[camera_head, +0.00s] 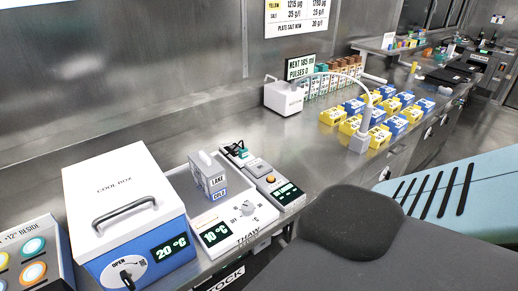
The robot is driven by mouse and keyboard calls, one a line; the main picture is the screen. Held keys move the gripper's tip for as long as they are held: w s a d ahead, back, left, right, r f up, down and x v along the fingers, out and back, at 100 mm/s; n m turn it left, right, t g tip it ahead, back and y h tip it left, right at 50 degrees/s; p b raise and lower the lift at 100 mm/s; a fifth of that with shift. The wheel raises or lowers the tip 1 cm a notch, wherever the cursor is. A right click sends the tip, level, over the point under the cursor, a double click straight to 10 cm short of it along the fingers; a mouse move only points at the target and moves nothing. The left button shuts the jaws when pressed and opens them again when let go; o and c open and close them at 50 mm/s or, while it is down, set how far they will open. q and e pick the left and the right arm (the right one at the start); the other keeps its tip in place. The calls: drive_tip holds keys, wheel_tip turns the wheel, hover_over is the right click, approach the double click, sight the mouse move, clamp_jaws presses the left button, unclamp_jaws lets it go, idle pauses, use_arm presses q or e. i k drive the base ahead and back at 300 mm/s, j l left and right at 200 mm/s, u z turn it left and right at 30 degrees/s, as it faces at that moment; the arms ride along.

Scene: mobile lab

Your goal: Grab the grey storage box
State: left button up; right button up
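A small grey box (208,178) with a raised grip on top stands upright on the white thaw unit (232,232), left of the middle. Its front carries the labels "LAKE" and "COLD". It is the only small grey box I can make out clearly. Neither of my grippers shows in the head view, and nothing is seen touching the box.
A white and blue cool box (120,187) with a dark handle stands close left of the thaw unit. A device with an orange button (266,176) stands right. Yellow and blue blocks (373,115) stand farther back. Bare steel counter (205,130) lies behind. Dark grey and teal shapes cover the lower right.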

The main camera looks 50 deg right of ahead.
sight(209, 175)
drive_tip(key=z, duration=1.5)
